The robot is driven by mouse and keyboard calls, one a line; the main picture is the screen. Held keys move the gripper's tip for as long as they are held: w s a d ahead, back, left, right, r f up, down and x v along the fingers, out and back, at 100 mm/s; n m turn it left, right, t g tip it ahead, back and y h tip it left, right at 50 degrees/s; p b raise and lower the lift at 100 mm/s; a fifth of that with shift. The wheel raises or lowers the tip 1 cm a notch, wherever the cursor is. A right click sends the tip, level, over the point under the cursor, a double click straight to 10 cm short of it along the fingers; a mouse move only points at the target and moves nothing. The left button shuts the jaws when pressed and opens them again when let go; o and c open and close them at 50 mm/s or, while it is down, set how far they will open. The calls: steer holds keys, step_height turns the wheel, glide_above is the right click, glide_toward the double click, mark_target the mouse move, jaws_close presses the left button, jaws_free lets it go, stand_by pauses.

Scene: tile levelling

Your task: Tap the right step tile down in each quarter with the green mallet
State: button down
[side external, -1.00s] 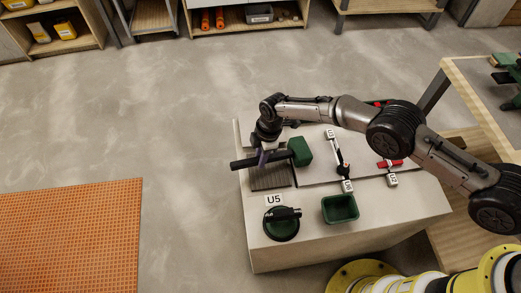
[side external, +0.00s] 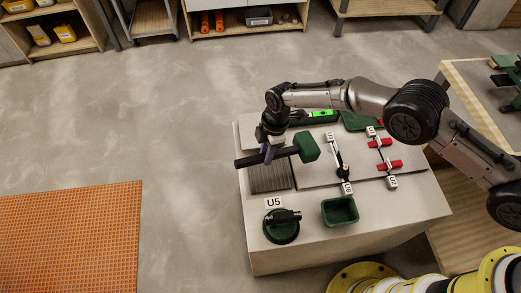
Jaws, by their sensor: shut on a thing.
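My gripper (side external: 268,151) is shut on the black handle of the green mallet (side external: 307,147). The handle lies nearly level and sticks out to the left of the jaws; the green head is on the right. The head hangs over the left grey tile (side external: 312,174); I cannot tell the gap between them. The right grey tile (side external: 365,172) lies beyond a joint with labelled clips (side external: 331,137). My arm passes above the far part of the tiles, and the mallet hides part of the left one.
A dark ribbed patch (side external: 270,180) lies at the left of the pale block (side external: 310,250). A green suction cup (side external: 281,232) and an open green bin (side external: 340,210) stand in front. Red clips (side external: 390,166) sit on the right. A green level (side external: 317,115) lies at the back.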

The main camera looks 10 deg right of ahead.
mark_target(279, 151)
steer(key=d+r, duration=0.2)
steer(key=w+d+r, duration=0.1)
steer(key=d+r, duration=0.1)
steer(key=r, duration=0.1)
step_height(279, 151, down, 9)
step_height(279, 151, up, 2)
steer(key=shift+w+r, duration=0.1)
steer(key=shift+r, duration=0.75)
step_height(279, 151, down, 4)
steer(key=shift+d, duration=0.1)
steer(key=shift+f, duration=0.2)
steer(key=shift+r, duration=2.55)
